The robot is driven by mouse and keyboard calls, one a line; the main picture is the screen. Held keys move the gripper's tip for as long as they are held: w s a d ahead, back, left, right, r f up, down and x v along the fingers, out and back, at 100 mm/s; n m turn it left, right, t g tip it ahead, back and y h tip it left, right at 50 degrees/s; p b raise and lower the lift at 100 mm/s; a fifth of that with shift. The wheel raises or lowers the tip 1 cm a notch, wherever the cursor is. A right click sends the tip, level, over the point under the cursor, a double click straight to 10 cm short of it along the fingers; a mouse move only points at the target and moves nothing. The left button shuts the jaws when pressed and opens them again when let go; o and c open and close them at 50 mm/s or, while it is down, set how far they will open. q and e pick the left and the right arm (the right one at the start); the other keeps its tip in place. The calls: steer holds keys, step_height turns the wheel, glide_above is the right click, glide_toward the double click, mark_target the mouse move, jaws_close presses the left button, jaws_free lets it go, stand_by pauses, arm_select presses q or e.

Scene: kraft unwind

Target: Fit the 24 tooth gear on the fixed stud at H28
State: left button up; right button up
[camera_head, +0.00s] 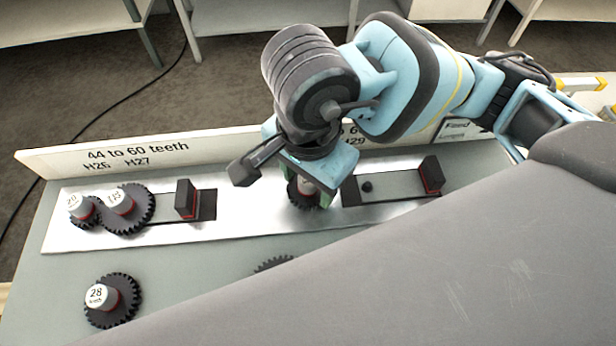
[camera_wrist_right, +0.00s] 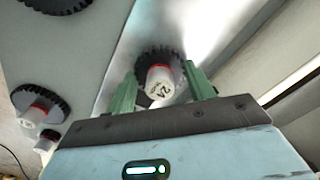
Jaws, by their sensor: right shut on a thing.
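The 24 tooth gear (camera_head: 301,196) is a dark toothed wheel with a white, red-ringed hub marked 24. It shows more plainly in the right wrist view (camera_wrist_right: 160,78), between two green fingers. My right gripper (camera_head: 310,190) points down over the metal plate (camera_head: 245,222) and is shut on the gear's hub. The gear is low, at or just above the plate, left of the right-hand slot. Whether it sits on a stud cannot be told. The H28 label and any stud there are hidden by my gripper and the gear. My left gripper is not in view.
Two meshed gears (camera_head: 122,207) and a black-and-red block (camera_head: 187,199) occupy the plate's left side. Another such block (camera_head: 430,175) and a small dark stud (camera_head: 367,186) are at right. A 28 gear (camera_head: 112,300) lies in front. A labelled board (camera_head: 135,154) stands behind.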

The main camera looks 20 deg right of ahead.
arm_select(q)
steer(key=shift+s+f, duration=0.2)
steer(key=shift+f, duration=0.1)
arm_select(e)
steer(key=shift+s+a+f, duration=0.2)
steer(key=shift+s+f, duration=0.15)
steer(key=shift+f, duration=0.3)
steer(key=o, duration=1.4)
steer(key=r+p, duration=0.1)
steer(key=r, duration=0.1)
steer(key=r+p, duration=0.1)
steer(key=r, duration=0.2)
steer(key=r+p, duration=0.2)
steer(key=r, duration=0.1)
steer(key=shift+w+d+r, duration=0.15)
steer(key=shift+w+r, duration=0.1)
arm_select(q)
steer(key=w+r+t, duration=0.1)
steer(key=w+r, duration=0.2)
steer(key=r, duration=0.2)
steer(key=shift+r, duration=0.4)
arm_select(e)
steer(key=shift+r, duration=0.4)
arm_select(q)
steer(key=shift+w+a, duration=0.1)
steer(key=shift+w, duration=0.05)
